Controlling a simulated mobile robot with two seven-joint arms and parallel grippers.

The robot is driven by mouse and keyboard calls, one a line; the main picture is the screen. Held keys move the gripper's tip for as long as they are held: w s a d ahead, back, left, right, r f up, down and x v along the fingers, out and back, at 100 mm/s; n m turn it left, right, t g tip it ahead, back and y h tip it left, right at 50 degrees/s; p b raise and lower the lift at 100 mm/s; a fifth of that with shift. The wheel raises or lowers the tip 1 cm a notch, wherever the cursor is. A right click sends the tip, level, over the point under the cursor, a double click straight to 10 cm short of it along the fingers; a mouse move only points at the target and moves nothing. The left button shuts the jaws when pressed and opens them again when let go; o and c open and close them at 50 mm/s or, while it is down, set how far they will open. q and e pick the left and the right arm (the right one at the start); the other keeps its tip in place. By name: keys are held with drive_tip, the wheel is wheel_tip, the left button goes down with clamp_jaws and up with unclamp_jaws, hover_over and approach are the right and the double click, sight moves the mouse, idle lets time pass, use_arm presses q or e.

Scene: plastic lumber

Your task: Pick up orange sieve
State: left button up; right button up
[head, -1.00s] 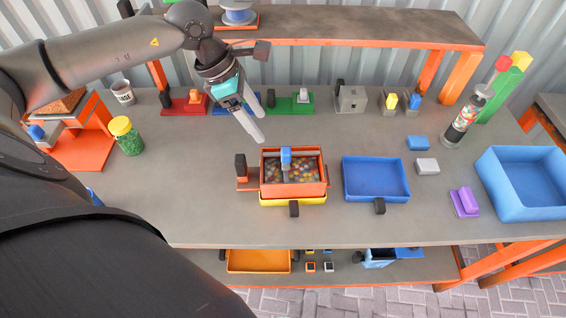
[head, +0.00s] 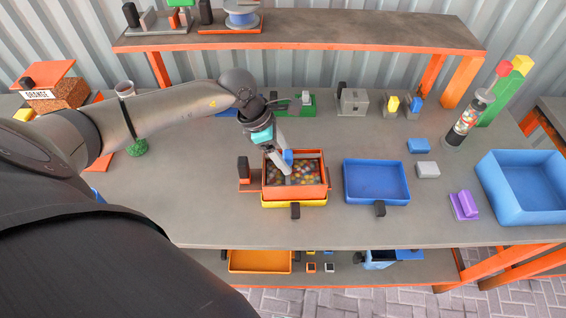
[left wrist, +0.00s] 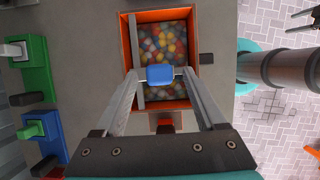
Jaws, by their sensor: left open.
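The orange sieve (head: 323,172) is an open orange box with mixed coloured pieces inside. It sits on a yellow tray (head: 275,203) on the workbench. A blue block (left wrist: 160,75) stands up in the middle of it. My left gripper (head: 284,164) is over the sieve with its fingers pointing down. In the left wrist view, the open fingers (left wrist: 160,82) lie on either side of the blue block, and I cannot tell whether they touch it. The fingers partly hide the block in the head view.
A blue tray (head: 348,192) is to the right of the sieve, and a larger blue bin (head: 512,200) is at the bench's right end. Small coloured blocks stand along the back. A raised shelf (head: 300,28) runs behind.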

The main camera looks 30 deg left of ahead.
use_arm(q)
drive_tip(key=shift+c, duration=0.3)
clamp_jaws()
idle(0.3)
drive_tip(key=shift+w, duration=0.1)
idle(0.7)
